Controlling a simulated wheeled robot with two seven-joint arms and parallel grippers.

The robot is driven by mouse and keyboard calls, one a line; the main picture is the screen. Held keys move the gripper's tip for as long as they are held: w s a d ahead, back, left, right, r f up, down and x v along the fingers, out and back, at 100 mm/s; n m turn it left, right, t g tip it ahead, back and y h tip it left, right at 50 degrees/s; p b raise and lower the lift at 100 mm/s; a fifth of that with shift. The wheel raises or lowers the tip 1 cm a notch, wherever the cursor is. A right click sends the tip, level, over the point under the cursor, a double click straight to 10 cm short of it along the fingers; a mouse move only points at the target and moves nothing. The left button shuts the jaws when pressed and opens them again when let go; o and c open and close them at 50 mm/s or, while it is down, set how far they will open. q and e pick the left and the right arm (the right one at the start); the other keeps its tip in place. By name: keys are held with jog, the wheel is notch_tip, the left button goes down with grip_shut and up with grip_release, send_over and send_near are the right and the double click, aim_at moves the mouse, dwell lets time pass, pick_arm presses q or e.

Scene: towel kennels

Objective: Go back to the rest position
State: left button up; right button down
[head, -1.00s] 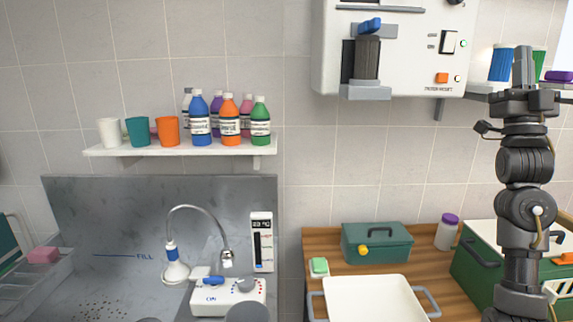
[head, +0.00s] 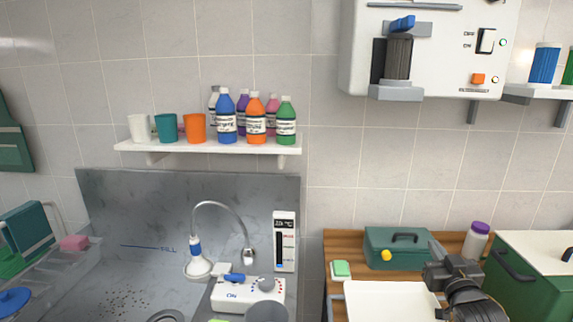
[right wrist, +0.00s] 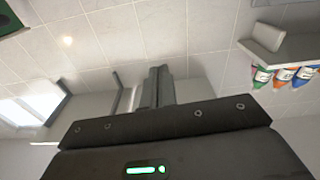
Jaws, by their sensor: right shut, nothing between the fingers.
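My right gripper (head: 436,252) is low at the right of the head view, in front of the wooden counter, with my dark arm below it. In the right wrist view its fingers (right wrist: 157,86) are together, with nothing between them. That view is upside down and faces the tiled wall. My left gripper and arm are not in view.
A white tray (head: 385,306) and a green toolbox (head: 397,246) stand on the counter beside my right arm, with a purple-lidded jar (head: 476,240) and green chest (head: 530,275) to the right. A shelf (head: 210,148) holds cups and bottles. A dispenser (head: 455,60) hangs above.

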jog(key=s+a+f+n+g+y, duration=0.1)
jog(key=s+a+f+g, duration=0.3)
jog(key=s+f, duration=0.55)
jog(key=s+a+f+g, duration=0.35)
jog(key=s+f, duration=0.35)
jog(key=f, duration=0.5)
jog(key=s+a+f+g, duration=0.2)
jog(key=s+f+g, duration=0.1)
jog(key=s, duration=0.4)
jog(key=s+a+f+n+g, duration=0.1)
jog(key=s+f+g, duration=0.1)
jog(key=s, duration=0.5)
jog(key=s+a+f+g, duration=0.2)
jog(key=s+f+g, duration=0.1)
jog(key=s, duration=0.4)
notch_tip(320, 180, down, 32)
jog(key=s+g+b, duration=0.1)
jog(key=b, duration=0.5)
jog(key=s+d+f+g+b, duration=0.1)
jog(key=s+d+f+b, duration=0.2)
jog(key=s+f, duration=1.3)
notch_tip(320, 180, down, 4)
jog(key=shift+s+d+r+n+y+b, duration=0.2)
jog(key=shift+n+y+b, duration=0.1)
jog(key=shift+b, duration=0.2)
